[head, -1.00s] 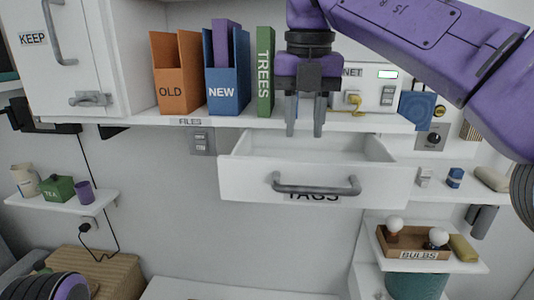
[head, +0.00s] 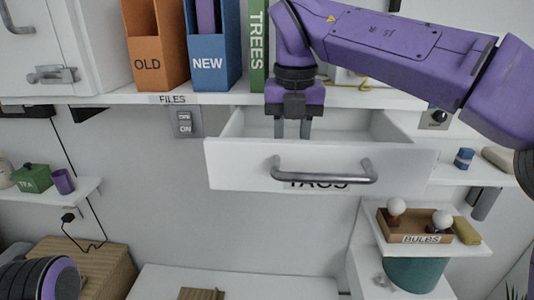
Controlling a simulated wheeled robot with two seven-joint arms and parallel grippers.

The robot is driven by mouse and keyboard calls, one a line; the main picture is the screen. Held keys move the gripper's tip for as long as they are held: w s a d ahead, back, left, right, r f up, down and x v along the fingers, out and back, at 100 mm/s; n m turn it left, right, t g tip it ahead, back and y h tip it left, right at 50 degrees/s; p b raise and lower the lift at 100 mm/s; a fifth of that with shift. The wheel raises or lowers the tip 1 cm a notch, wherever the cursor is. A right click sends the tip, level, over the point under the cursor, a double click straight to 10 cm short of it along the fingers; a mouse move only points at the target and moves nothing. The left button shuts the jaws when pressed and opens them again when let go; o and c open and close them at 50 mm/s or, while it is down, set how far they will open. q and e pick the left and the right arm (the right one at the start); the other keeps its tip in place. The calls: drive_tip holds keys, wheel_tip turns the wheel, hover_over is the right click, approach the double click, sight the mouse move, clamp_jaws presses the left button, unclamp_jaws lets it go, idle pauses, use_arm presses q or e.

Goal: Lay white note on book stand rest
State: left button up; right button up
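My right gripper (head: 293,128) points down into the open drawer (head: 235,165) labelled TAGS, near its left part. Its two fingers are apart with a gap between them, and I see nothing held. The fingertips reach behind the drawer's front panel. The drawer floor is mostly hidden by that panel, and no white note shows. I cannot make out a book stand for certain; only the top of a brown slatted object (head: 201,294) shows at the bottom edge. My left gripper is out of view; only part of my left arm shows at the lower left.
The shelf above the drawer holds an orange OLD file box (head: 155,45), a blue NEW file box (head: 213,55) and a green TREES book (head: 257,45). A grey handle (head: 323,172) juts from the drawer front. A BULBS tray (head: 415,229) stands at lower right. The white desktop (head: 240,283) is below.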

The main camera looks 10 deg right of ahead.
drive_tip(key=shift+s+r, duration=0.2)
drive_tip(key=shift+s, duration=0.45)
drive_tip(key=c, duration=0.4)
clamp_jaws()
drive_tip(key=shift+w, duration=0.2)
